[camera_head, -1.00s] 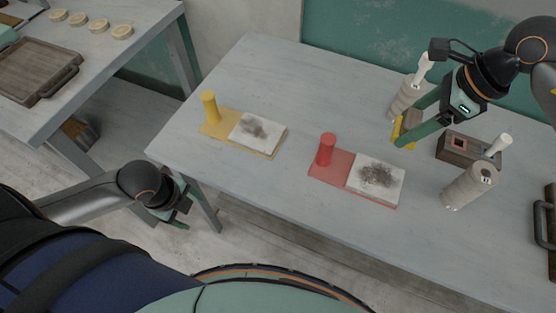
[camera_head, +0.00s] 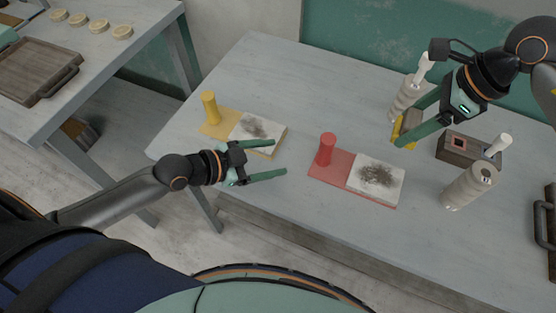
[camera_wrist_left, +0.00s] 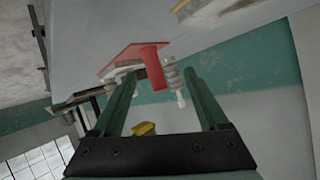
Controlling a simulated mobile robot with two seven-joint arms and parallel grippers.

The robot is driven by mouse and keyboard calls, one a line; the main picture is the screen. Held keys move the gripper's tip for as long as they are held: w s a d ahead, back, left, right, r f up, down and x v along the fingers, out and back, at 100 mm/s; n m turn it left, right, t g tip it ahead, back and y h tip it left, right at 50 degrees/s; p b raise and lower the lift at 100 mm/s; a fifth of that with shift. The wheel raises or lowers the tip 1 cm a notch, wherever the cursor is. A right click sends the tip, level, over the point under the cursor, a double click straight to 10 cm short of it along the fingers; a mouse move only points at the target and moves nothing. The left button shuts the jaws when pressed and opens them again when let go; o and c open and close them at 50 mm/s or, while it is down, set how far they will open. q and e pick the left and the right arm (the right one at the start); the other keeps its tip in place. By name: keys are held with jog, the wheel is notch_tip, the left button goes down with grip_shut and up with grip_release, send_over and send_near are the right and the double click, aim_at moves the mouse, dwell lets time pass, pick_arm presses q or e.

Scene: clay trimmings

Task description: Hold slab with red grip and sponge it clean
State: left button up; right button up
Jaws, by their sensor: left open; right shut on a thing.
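The red grip (camera_head: 326,149) stands upright on a red base plate (camera_head: 326,171), with a white slab (camera_head: 395,186) bearing a dark smudge (camera_head: 378,173) at its right end. My left gripper (camera_head: 279,157) is open and empty, left of the red grip and apart from it. In the left wrist view the red grip (camera_wrist_left: 154,68) shows beyond and between the open fingers (camera_wrist_left: 162,80). My right gripper (camera_head: 402,125) is shut on a sponge (camera_head: 411,122) with a yellow side, held behind and above the slab.
A yellow grip (camera_head: 210,107) on a yellow base with another smudged slab (camera_head: 243,139) lies at the left. Two pale bottles (camera_head: 469,187) (camera_head: 404,99) and a dark wooden box (camera_head: 455,149) stand at the right. A side table holds a wooden tray (camera_head: 28,88).

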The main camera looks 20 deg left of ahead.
aim_at(319, 155)
pick_arm(q)
jog(key=shift+s+d+r+n+h, duration=0.1)
jog(key=shift+s+d+n+h, duration=0.1)
jog(key=shift+d+n, duration=0.4)
jog(key=shift+s+d+r+n+h, duration=0.1)
jog(key=shift+s+d+n+h, duration=0.1)
jog(key=shift+d+n, duration=0.35)
jog(key=shift+w+d+n+t, duration=0.1)
jog(key=shift+w+n+t, duration=0.05)
jog(key=shift+n+t, duration=0.15)
jog(key=x, duration=1.1)
jog(key=shift+w+d+f, duration=0.15)
jog(key=shift+d+f, duration=0.1)
jog(key=shift+c, duration=0.3)
grip_shut()
